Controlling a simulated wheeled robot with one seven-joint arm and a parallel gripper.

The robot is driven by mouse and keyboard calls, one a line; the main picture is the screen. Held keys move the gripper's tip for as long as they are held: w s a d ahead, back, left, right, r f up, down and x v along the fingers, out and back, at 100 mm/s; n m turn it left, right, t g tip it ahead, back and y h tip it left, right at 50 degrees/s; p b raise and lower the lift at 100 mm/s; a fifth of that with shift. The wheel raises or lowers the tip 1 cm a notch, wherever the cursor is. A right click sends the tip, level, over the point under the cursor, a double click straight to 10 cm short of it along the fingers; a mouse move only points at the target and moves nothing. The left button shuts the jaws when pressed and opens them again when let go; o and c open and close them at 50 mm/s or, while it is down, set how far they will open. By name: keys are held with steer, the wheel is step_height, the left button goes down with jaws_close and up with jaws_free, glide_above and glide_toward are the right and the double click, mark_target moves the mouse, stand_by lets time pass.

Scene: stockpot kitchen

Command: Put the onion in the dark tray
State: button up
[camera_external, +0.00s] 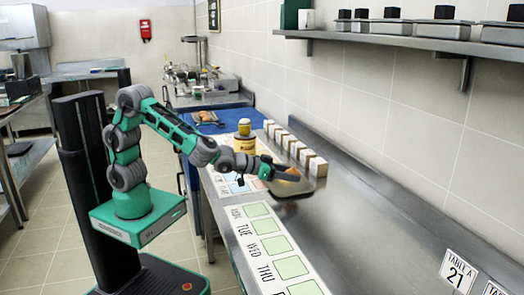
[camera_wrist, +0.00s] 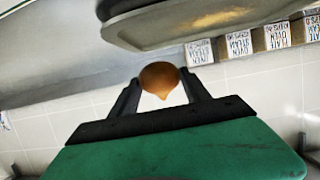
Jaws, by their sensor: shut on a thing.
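My gripper (camera_external: 285,174) is shut on the onion, out over the steel counter. In the wrist view the brown onion (camera_wrist: 160,78) sits between the two fingertips (camera_wrist: 160,88), its pointed end toward the palm. In the external view only a small orange-brown part of the onion (camera_external: 292,171) shows. A tray (camera_external: 312,187) with a dark underside is just behind and below my gripper. Its pale rim (camera_wrist: 190,38) crosses the top of the wrist view. I cannot tell how high the onion is above it.
Several small white labelled boxes (camera_external: 297,150) stand in a row along the wall. A weekday strip (camera_external: 270,248) lies along the counter's front edge. The counter to the right (camera_external: 395,225) is mostly clear. A wall shelf (camera_external: 400,41) holds several containers.

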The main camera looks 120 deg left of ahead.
mark_target(289, 191)
steer(key=f, duration=0.3)
steer(key=shift+w+a+f, duration=0.1)
steer(key=shift+w+f, duration=0.15)
steer(key=shift+f, duration=0.1)
steer(key=shift+f+b, duration=0.35)
steer(key=shift+b, duration=0.2)
steer(key=shift+s+f, duration=0.1)
steer(key=shift+f, duration=0.1)
